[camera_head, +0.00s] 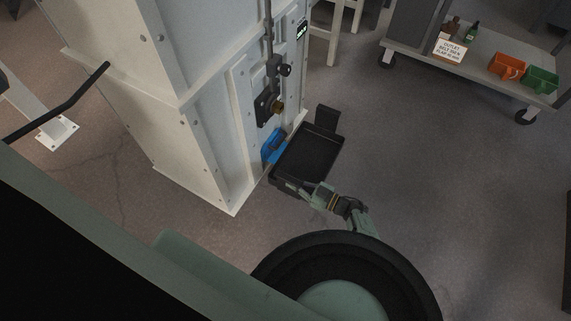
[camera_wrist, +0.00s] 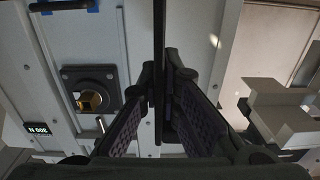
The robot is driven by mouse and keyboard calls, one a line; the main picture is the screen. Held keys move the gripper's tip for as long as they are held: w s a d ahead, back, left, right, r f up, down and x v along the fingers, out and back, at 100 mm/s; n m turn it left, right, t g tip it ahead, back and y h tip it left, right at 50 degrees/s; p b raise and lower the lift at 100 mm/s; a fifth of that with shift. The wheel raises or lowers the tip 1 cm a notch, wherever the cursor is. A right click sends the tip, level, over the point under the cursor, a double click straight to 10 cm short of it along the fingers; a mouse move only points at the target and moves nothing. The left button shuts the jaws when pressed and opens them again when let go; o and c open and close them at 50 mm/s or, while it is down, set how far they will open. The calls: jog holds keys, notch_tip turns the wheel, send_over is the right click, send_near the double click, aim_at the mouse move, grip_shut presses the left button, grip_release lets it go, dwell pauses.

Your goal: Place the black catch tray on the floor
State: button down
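The black catch tray (camera_head: 312,150) is a shallow rectangular pan with a raised tab at its far end. It is beside the lower part of the white tank casing, and I cannot tell whether it touches the floor. My gripper (camera_head: 307,189) is at the tray's near edge. In the wrist view my gripper's fingers (camera_wrist: 160,98) close on a thin black wall, the tray's edge (camera_wrist: 159,35), seen edge-on. The tray's underside is hidden. The floor (camera_head: 420,170) is bare grey concrete to the right.
The white casing (camera_head: 185,130) stands left of the tray, with a brass-ended outlet (camera_head: 275,106) and a blue part (camera_head: 272,147) low on its face. A wheeled cart (camera_head: 480,65) with orange and green bins stands at the upper right.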

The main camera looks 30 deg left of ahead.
aim_at(293, 193)
jog(key=shift+f+b, duration=3.4)
jog(key=shift+f, duration=0.05)
jog(key=shift+f+b, duration=0.55)
jog(key=c, duration=1.7)
grip_release()
jog(key=d, duration=1.2)
jog(key=shift+s, duration=0.15)
